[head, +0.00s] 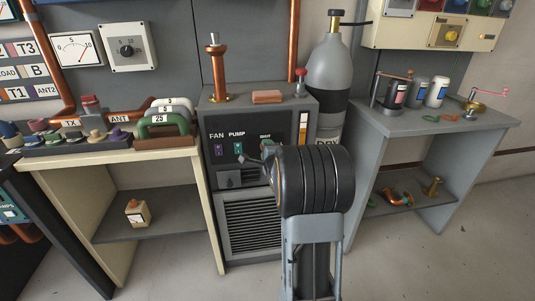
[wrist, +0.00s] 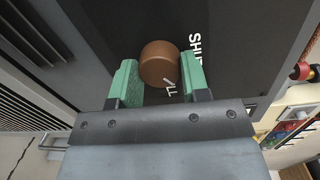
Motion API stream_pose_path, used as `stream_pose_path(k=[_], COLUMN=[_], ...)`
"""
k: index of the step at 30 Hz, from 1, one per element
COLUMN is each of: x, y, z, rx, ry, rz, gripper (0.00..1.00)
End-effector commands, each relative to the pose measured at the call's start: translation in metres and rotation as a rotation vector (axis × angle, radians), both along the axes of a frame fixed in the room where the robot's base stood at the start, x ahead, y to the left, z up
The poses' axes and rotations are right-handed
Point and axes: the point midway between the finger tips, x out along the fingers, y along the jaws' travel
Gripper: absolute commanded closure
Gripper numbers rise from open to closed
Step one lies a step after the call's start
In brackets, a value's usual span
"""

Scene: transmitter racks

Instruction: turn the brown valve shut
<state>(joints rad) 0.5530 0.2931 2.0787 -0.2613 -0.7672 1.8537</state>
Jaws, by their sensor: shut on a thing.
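The brown valve (wrist: 159,63) is a round, brown knob on a dark panel in the wrist view. Pale lettering beginning "SH" is beside it, partly covered by a finger. My gripper (wrist: 160,78) has its two green fingers on either side of the knob and is shut on it. In the head view my arm's dark wrist hides the valve and most of the gripper, in front of the grey cabinet (head: 219,180) marked FAN and PUMP. How far the valve is turned cannot be told.
A copper post (head: 218,72), a brown block (head: 267,97) and a red-topped lever (head: 300,82) stand on the cabinet. A grey gas cylinder (head: 333,65) is behind right. Benches flank the cabinet; the right bench (head: 425,122) holds bottles. Floor between them is clear.

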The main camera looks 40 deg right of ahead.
Motion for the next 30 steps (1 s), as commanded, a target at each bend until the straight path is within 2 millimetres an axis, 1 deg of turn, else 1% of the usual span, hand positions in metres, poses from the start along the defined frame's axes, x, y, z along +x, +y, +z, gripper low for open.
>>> stream_pose_path(k=[18, 30], x=[0.0004, 0.0007], y=[0.0009, 0.0013], z=[-0.0029, -0.0028], rx=[-0.523, -0.785], ry=[0.25, 0.378], rz=[-0.001, 0.0], gripper=[0.81, 0.81])
